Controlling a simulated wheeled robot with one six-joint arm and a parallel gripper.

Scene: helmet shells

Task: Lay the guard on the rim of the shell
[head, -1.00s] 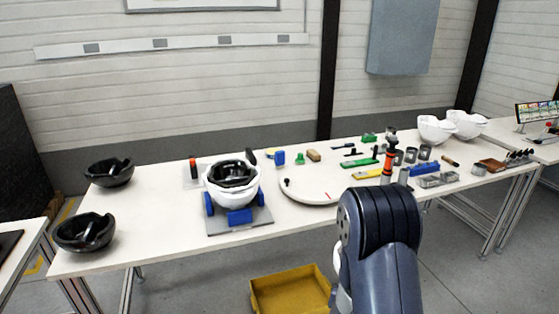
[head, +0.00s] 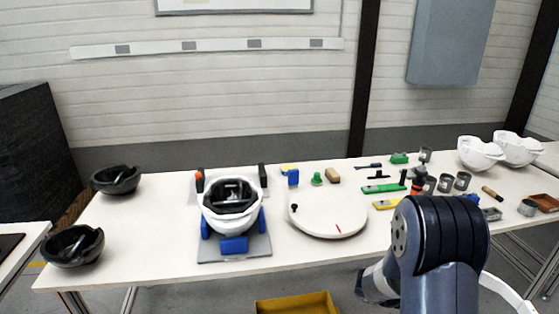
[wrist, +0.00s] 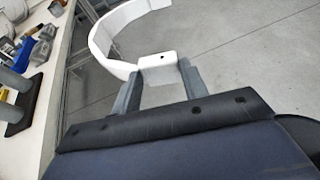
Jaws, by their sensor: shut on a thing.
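The guard is a white curved band. In the wrist view the guard (wrist: 112,33) arcs out to the left over the floor, and my gripper (wrist: 158,76) is shut on its flat end tab. In the head view part of the guard (head: 507,292) shows at the lower right beside my arm; my gripper is hidden there. A white shell (head: 228,222) with a black inner part sits in a grey fixture (head: 236,252) with blue blocks, on the left half of the table. The guard is well apart from it.
The white table (head: 130,265) bears two black bowl-like shells (head: 72,246) at left and a white round turntable (head: 325,215) beside the fixture. Small tools and parts crowd its right side, with white shells (head: 480,153) behind. A yellow bin (head: 297,306) stands on the floor in front.

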